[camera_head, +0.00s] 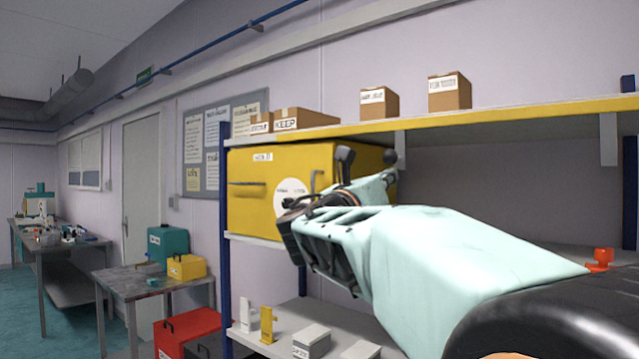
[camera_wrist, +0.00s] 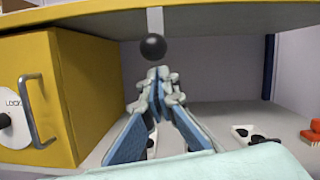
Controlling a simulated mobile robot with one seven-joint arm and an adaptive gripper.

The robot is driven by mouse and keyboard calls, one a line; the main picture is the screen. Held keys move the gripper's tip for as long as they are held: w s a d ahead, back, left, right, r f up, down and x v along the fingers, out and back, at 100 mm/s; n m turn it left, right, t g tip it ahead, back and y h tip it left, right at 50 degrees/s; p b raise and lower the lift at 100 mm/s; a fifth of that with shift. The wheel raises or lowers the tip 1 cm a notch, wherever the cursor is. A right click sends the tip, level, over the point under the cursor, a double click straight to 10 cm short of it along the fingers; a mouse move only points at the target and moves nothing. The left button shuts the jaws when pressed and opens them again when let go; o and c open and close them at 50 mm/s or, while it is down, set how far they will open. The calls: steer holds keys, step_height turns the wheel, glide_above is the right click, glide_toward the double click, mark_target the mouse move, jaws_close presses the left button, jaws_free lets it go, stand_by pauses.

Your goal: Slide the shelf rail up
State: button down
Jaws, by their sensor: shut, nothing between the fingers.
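The upper shelf (camera_head: 470,115) has a long yellow front rail, and its underside (camera_wrist: 220,17) spans the top of the wrist view. A black ball knob (camera_head: 390,157) sits below that shelf, near a pale bracket; the wrist view shows the knob (camera_wrist: 153,47) just below the bracket (camera_wrist: 154,20). My gripper (camera_wrist: 158,84) is shut and empty, with its fingertips just below the knob in that picture. I cannot tell whether they touch it. In the head view my gripper (camera_head: 344,165) is in front of the yellow cabinet, its tips partly hard to make out.
The yellow cabinet (camera_head: 255,195) with a handle stands left, close to my gripper; it also fills the left of the wrist view (camera_wrist: 85,80). Cardboard boxes (camera_head: 305,121) stand on the upper shelf. An orange-red item (camera_head: 600,258) lies right. Open space lies right of the cabinet.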

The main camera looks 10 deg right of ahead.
steer(key=shift+s+d+r, duration=0.1)
steer(key=shift+r, duration=0.2)
steer(key=p, duration=0.4)
glide_toward(405, 143)
steer(key=shift+w+d+r, duration=0.3)
steer(key=shift+w, duration=0.2)
steer(key=shift+w+d+r, duration=0.3)
steer(key=shift+w, duration=0.15)
